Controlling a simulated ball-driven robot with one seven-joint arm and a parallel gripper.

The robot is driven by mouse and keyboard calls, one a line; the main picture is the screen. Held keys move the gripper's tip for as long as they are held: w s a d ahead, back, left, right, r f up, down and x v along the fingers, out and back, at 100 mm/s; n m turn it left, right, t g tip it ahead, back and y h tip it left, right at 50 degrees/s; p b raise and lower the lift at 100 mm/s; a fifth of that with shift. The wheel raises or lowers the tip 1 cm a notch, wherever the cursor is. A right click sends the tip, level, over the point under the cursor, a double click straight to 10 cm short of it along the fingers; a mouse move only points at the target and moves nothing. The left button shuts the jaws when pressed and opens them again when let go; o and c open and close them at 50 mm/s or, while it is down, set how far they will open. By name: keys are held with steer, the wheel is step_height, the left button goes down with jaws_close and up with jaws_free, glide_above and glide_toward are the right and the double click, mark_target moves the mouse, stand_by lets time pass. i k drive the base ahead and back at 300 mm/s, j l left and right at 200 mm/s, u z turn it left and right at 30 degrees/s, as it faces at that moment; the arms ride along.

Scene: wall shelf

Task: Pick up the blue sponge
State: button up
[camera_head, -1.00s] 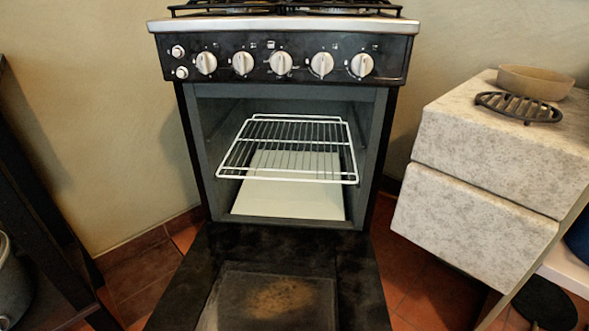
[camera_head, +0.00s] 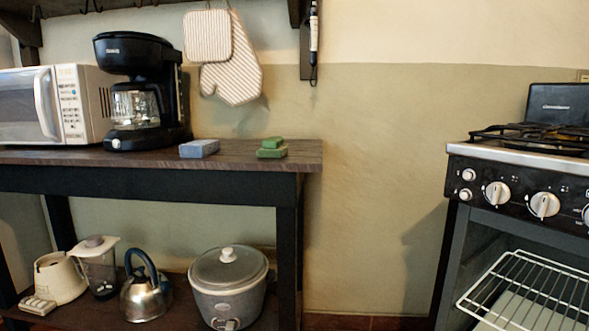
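My gripper is not in view.
A black coffee maker (camera_head: 145,95) and a white microwave (camera_head: 55,105) stand on the table at left. A rice cooker (camera_head: 229,285) and a kettle (camera_head: 146,295) sit on the lower shelf. Mitts (camera_head: 230,82) hang above. The stove (camera_head: 520,190), oven open, stands at right.

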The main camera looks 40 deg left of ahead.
mark_target(200, 148)
steer(key=u, duration=1.4)
steer(key=k+j, duration=0.05)
